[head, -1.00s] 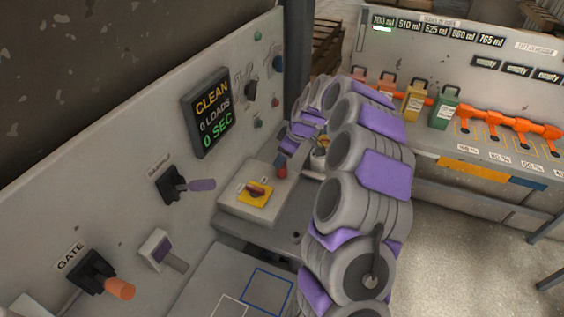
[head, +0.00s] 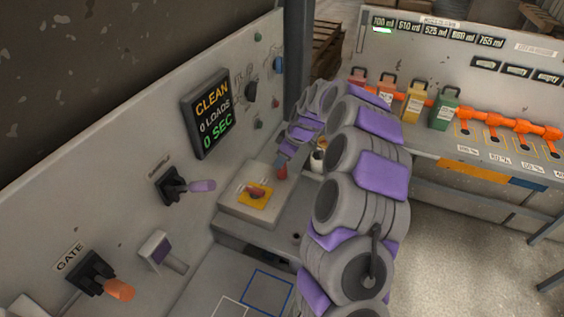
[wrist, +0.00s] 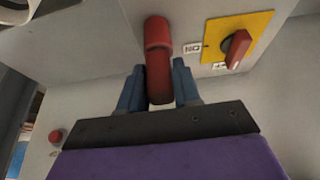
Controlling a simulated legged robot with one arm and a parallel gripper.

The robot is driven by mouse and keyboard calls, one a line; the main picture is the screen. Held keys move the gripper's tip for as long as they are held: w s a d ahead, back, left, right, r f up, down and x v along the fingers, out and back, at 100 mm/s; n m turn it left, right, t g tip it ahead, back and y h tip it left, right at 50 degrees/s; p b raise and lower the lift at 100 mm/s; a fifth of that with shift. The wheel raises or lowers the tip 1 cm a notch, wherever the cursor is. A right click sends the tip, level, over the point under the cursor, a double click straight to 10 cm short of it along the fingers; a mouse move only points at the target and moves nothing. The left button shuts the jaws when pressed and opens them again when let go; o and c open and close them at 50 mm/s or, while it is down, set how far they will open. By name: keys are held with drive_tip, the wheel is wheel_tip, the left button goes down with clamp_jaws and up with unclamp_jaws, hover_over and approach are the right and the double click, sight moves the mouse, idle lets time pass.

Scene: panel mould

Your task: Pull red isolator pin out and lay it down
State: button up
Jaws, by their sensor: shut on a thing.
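The red isolator pin (wrist: 158,62) stands between the two blue fingers of my gripper (wrist: 159,88) in the wrist view, and the fingers are shut on it. Its upper end is at the pale control box. In the head view the red pin (head: 282,172) shows at the right rear of the box (head: 262,215), below my gripper (head: 283,160). I cannot tell how far the pin sits in its socket.
A yellow plate with a red rotary switch (head: 253,195) is on the box beside the pin. A screen (head: 207,112) and levers are on the left panel. A blue-outlined square (head: 267,289) marks a clear surface in front. Coloured canisters (head: 415,103) stand at the right.

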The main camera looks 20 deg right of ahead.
clamp_jaws()
drive_tip(key=shift+r, duration=0.1)
drive_tip(key=shift+r+p, duration=0.95)
drive_tip(key=shift+r, duration=2.7)
drive_tip(key=shift+r, duration=0.1)
drive_tip(key=shift+r+p, duration=0.65)
drive_tip(key=shift+r, duration=1.3)
drive_tip(key=shift+a+f, duration=0.1)
